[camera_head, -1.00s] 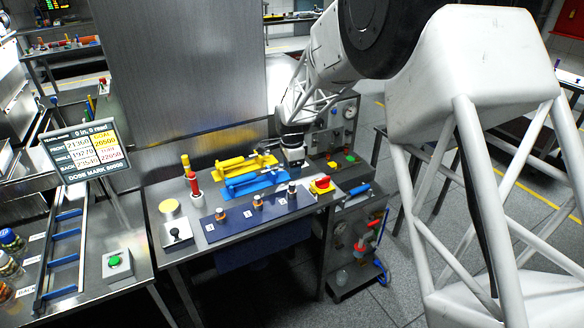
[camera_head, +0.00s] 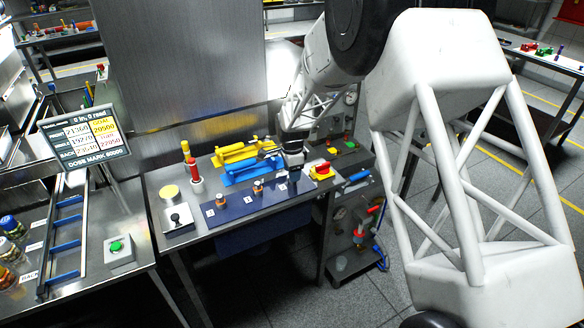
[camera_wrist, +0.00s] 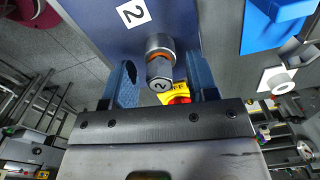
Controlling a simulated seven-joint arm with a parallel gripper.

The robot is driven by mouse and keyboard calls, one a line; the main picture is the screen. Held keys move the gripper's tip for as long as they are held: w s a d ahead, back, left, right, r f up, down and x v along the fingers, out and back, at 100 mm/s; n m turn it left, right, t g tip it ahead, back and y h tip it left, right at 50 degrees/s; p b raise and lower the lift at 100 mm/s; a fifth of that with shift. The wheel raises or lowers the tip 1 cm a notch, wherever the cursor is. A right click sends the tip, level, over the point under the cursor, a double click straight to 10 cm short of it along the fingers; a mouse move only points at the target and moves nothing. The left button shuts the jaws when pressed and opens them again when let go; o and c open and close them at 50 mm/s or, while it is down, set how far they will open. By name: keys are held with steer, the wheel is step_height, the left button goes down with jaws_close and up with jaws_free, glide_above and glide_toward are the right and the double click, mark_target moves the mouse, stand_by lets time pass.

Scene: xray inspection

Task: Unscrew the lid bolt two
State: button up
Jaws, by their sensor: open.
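The lid bolt two (camera_wrist: 160,72), a grey metal bolt with a "2" on its head and an orange ring, stands on the dark blue lid plate (camera_head: 235,212). A white "2" label lies beside it in the wrist view (camera_wrist: 133,13). My gripper (camera_wrist: 163,78) is open, with one blue finger on each side of the bolt; I cannot tell whether they touch it. In the head view, my gripper (camera_head: 293,168) is down over the plate's right end and hides this bolt. Two other bolts (camera_head: 221,200) (camera_head: 258,187) stand along the plate to the left.
Yellow (camera_head: 235,152) and blue (camera_head: 250,170) fixtures lie behind the plate. A red-and-yellow emergency button (camera_head: 322,170) is close to my gripper's right. A red-handled post (camera_head: 195,180) and a joystick box (camera_head: 177,220) stand left.

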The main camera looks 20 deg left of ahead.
jaws_close()
stand_by(0.5)
steer(key=shift+r, duration=0.4)
stand_by(0.4)
steer(key=shift+r, duration=1.25)
steer(key=shift+r, duration=0.1)
